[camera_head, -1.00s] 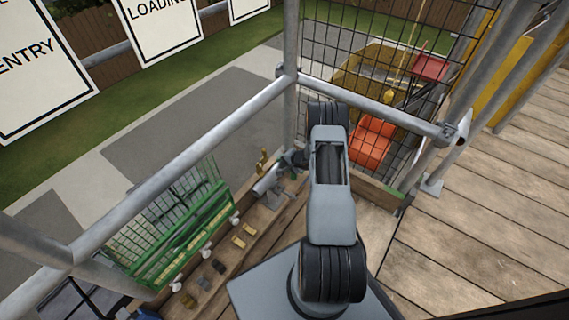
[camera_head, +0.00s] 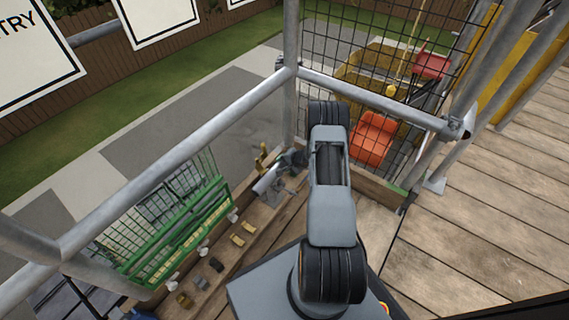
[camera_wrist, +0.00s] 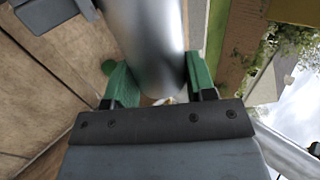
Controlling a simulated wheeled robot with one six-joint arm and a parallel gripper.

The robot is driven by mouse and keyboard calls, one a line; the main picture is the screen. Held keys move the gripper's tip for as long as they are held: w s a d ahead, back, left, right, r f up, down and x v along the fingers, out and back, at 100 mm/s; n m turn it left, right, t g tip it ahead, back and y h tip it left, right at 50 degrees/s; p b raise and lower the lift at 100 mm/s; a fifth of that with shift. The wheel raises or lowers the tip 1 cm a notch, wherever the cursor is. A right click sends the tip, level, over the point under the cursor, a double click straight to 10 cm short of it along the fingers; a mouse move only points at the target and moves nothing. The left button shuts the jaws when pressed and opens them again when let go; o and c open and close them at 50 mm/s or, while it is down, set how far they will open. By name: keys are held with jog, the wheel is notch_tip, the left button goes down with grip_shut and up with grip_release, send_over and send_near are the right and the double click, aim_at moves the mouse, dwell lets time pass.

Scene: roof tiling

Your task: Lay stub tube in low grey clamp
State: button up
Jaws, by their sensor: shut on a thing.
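The stub tube (camera_wrist: 150,40) is a smooth silver cylinder between the green fingers of my gripper (camera_wrist: 160,82) in the wrist view. In the head view the tube (camera_head: 267,180) shows as a short pale cylinder, tilted, above the plank by the rail, left of my arm. My gripper (camera_head: 290,162) is partly hidden there by my arm. A grey fitting (camera_head: 281,191) shows just below and right of the tube; it looks like the low grey clamp, but is too small to be sure. I cannot tell whether the tube touches it. A brass-coloured clamp (camera_head: 262,157) stands close behind.
Scaffold rails (camera_head: 180,165) and a mesh panel (camera_head: 350,50) surround the work spot. A green mesh guard (camera_head: 180,235) stands at left. Several small gold and dark fittings (camera_head: 243,234) lie on the boards. Wooden decking (camera_head: 480,220) at right is clear.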

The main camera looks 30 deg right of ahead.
jog(key=o, duration=1.2)
jog(key=shift+r, duration=0.1)
jog(key=p+v, duration=0.4)
jog(key=v, duration=0.9)
jog(key=shift+s+r+p, duration=0.25)
jog(key=shift+p, duration=0.1)
jog(key=s+a+r+n+g+y+p, duration=0.1)
jog(key=a+r+n+p, duration=0.35)
jog(key=r, duration=0.85)
jog(key=a+r+n+g+p, duration=0.1)
jog(key=a+r+g+p, duration=0.1)
jog(key=a+r+p, duration=0.75)
jog(key=s+a+r+n+g+y+p, duration=0.1)
jog(key=a+r+n+p, duration=0.25)
jog(key=r, duration=1.15)
jog(key=s+a+r+n+h+p, duration=0.1)
jog(key=s+r+p, duration=0.3)
jog(key=r, duration=0.5)
jog(key=s+a+r+n+h+p, duration=0.1)
jog(key=s+a+r+h+p, duration=0.1)
jog(key=s+r+p, duration=0.3)
jog(key=s+a+r+n+h+p, duration=0.2)
jog(key=s+r+p, duration=0.3)
jog(key=r, duration=0.8)
jog(key=shift+a+g+h+p, duration=0.3)
jog(key=shift+a+h+p, duration=0.1)
jog(key=shift+p, duration=0.6)
